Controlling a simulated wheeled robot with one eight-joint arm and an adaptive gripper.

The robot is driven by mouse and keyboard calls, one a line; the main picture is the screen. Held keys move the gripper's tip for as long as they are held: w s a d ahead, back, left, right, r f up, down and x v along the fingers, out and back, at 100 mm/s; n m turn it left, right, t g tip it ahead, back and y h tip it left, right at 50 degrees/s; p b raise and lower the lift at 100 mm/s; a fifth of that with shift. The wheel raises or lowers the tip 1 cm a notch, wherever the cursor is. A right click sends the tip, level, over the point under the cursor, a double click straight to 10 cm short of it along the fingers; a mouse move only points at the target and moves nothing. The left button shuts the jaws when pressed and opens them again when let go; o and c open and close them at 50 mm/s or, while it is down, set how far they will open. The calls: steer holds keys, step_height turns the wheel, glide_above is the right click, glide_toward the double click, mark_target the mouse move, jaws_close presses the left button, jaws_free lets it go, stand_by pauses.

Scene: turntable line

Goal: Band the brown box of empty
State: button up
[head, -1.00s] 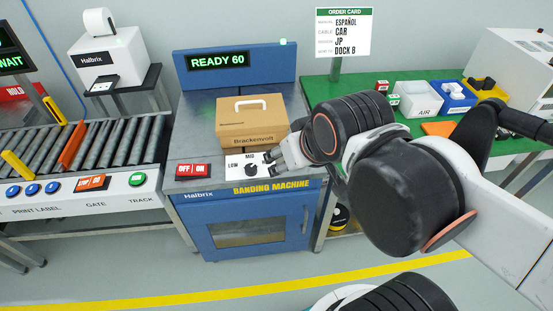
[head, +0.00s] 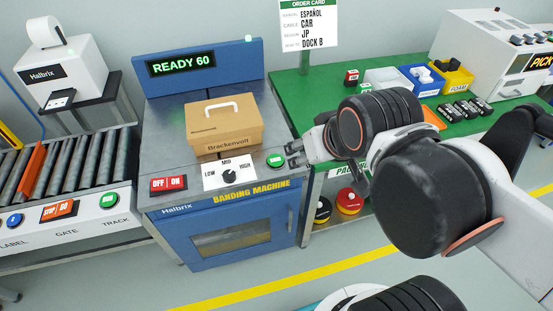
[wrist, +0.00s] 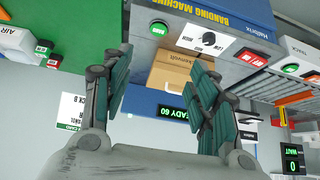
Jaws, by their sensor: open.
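The brown box (head: 224,131), with a white handle and the word Brackenvolt, sits upright on top of the blue banding machine (head: 237,228). I see no band around it. The machine's display (head: 182,64) reads READY 60. On its front panel are a red OFF/ON switch (head: 168,184), a dial (head: 230,176) marked LOW, MID, HIGH, and a green button (head: 276,160). My gripper (head: 292,154) is open and empty, just right of the green button. In the wrist view its spread fingers (wrist: 160,75) frame part of the box (wrist: 175,72).
A roller conveyor (head: 60,170) with a printer (head: 70,70) stands at the left. A green packing table (head: 320,95) with bins and small items stands at the right, under an order card (head: 309,25). Open floor with a yellow line lies in front.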

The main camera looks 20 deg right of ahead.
jaws_close()
stand_by(1.4)
